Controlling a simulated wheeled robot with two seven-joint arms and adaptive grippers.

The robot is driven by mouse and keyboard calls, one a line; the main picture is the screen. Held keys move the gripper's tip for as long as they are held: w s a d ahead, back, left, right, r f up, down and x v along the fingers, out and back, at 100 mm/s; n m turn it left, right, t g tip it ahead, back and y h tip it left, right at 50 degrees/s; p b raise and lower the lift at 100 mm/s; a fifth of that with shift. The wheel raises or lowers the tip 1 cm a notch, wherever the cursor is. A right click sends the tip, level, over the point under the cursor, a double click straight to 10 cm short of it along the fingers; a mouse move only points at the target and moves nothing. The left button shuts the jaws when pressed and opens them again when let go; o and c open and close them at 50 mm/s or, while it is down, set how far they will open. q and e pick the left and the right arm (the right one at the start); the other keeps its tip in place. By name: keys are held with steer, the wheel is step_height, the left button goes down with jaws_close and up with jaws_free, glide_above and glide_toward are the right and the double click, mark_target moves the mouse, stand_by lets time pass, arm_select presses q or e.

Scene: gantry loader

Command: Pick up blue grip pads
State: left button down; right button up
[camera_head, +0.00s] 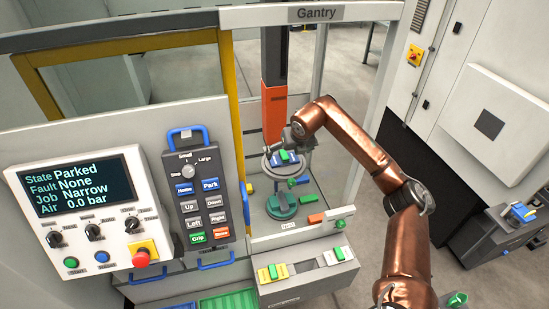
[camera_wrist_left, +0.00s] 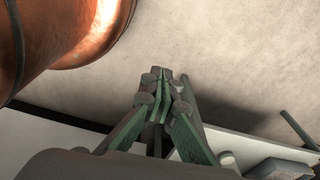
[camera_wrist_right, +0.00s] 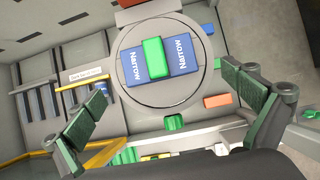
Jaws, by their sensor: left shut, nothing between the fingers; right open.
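Two blue grip pads marked "Narrow" (camera_wrist_right: 133,67) (camera_wrist_right: 184,57) sit on either side of a green block (camera_wrist_right: 154,58) on a round grey plate (camera_wrist_right: 139,96), in the right wrist view. In the head view the blue pads (camera_head: 284,156) show small on the gantry's round head. My right gripper (camera_head: 297,146) is beside them in the head view. In the right wrist view its open fingers (camera_wrist_right: 168,108) are far apart, below the pads in the picture, with nothing between them. My left gripper (camera_wrist_left: 160,78) is shut and empty in the left wrist view, away from the pads.
An orange gantry column (camera_head: 274,112) stands behind the round head. A green round base (camera_head: 282,206) is below it. The white frame post (camera_head: 318,62) and yellow post (camera_head: 233,105) bound the opening. A control panel (camera_head: 83,215) is at left, and a drawer unit (camera_head: 308,274) in front.

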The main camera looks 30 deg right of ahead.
mark_target(284, 154)
steer(key=shift+w+r, duration=0.1)
steer(key=shift+w, duration=0.2)
steer(key=shift+s+d+f+p, duration=0.2)
steer(key=shift+s+f+p, duration=0.1)
steer(key=shift+f+p, duration=0.3)
steer(key=w+f, duration=0.1)
steer(key=w+f+p, duration=0.1)
steer(key=w, duration=0.1)
steer(key=shift+w+f, duration=0.25)
steer(key=shift+f, duration=0.05)
steer(key=shift+w+f, duration=0.65)
steer(key=shift+s+d+f, duration=0.1)
steer(key=shift+s+d, duration=0.05)
steer(key=shift+s, duration=0.35)
steer(key=shift+w, duration=0.4)
steer(key=c, duration=0.3)
steer(key=shift+s, duration=0.2)
steer(key=c, duration=1.2)
arm_select(q)
steer(key=shift+s+a+r, duration=0.1)
steer(key=shift+s+r, duration=1.15)
steer(key=shift+s, duration=0.25)
arm_select(e)
steer(key=c, duration=0.4)
